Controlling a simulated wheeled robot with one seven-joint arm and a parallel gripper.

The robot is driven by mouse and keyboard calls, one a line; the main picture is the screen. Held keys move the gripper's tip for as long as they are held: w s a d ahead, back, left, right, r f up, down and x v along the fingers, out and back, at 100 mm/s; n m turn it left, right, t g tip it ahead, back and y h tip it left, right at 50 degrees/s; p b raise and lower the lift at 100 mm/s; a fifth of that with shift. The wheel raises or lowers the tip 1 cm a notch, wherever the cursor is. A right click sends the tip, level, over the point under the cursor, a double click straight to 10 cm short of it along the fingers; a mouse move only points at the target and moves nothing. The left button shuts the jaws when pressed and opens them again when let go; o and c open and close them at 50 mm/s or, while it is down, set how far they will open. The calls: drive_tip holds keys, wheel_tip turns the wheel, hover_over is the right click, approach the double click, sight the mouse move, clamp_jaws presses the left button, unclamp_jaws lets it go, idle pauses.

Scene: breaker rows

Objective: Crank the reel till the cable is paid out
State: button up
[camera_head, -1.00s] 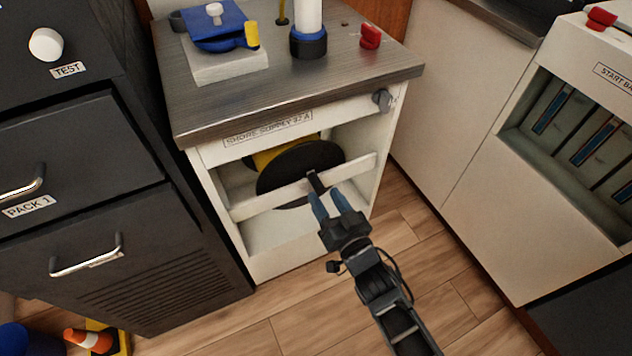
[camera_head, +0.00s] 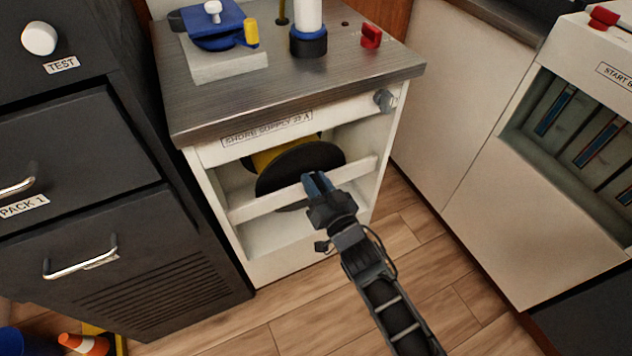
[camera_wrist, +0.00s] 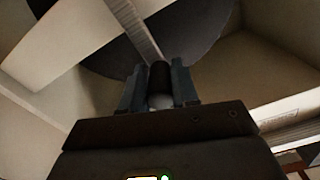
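The cable reel has a dark disc (camera_head: 287,172) and a yellow drum (camera_head: 277,156) behind it. It sits inside the open front of the white cabinet marked SHORE SUPPLY (camera_head: 246,264), behind a white crossbar (camera_head: 262,203). My gripper (camera_head: 317,180) is at the crossbar, in front of the disc. In the wrist view, the dark crank knob (camera_wrist: 159,76) stands between the two blue-grey fingers, which look closed on its sides. A grey crank arm (camera_wrist: 138,28) runs up from it across the disc (camera_wrist: 195,38). In the head view my gripper hides the knob.
On the cabinet top stand a blue device (camera_head: 213,25), a white cylinder with a blue-black base (camera_head: 308,35) and a red knob (camera_head: 371,36). A dark drawer unit (camera_head: 130,225) stands left, a pale cabinet (camera_head: 535,235) right. The floor (camera_head: 260,335) before the reel cabinet is clear.

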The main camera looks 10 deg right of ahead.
clamp_jaws()
drive_tip(key=shift+s+a+n, duration=0.15)
drive_tip(key=shift+a+n, duration=0.2)
drive_tip(key=shift+n, duration=0.05)
